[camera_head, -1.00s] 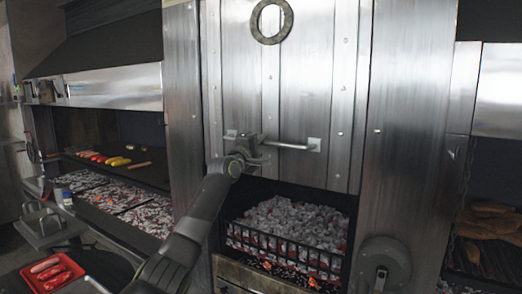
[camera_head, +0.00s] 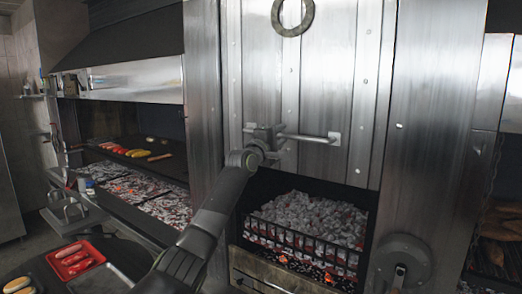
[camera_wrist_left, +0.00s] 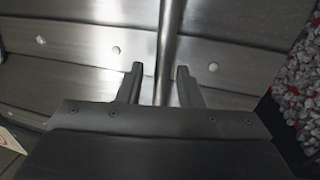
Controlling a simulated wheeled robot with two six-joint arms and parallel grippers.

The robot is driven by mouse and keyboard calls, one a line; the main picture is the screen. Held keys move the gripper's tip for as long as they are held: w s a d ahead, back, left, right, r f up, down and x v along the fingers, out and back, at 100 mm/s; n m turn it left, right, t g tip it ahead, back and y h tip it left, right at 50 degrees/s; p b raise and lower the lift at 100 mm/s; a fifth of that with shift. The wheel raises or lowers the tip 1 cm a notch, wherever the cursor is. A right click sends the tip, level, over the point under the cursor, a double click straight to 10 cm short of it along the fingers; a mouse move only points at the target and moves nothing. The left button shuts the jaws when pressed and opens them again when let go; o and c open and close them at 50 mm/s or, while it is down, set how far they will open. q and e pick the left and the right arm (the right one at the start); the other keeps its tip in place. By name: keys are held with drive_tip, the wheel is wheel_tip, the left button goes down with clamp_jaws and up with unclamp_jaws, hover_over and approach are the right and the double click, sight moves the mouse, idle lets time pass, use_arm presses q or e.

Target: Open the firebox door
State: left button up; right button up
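The firebox door (camera_head: 332,85) is a tall riveted steel panel with a ring near its top. Its lower edge stands above an opening where glowing coals (camera_head: 310,215) show behind a low grate. A horizontal bar handle (camera_head: 310,137) crosses the lower part of the door. My left gripper (camera_head: 268,141) is at the left part of this handle. In the left wrist view the gripper (camera_wrist_left: 160,70) has its fingers apart, one on each side of the handle bar (camera_wrist_left: 170,40), with gaps visible beside the bar. My right gripper is not in view.
A round fitting (camera_head: 403,262) sits on the steel panel right of the opening. At left are a coal grill (camera_head: 150,188) with food on a shelf above, and a red tray (camera_head: 97,248) with sausages. Free floor shows at far left.

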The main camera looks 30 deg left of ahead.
use_arm(q)
drive_tip(key=b+v, duration=0.7)
drive_tip(key=v, duration=0.9)
drive_tip(key=shift+s+b, duration=0.3)
drive_tip(key=shift+s, duration=0.15)
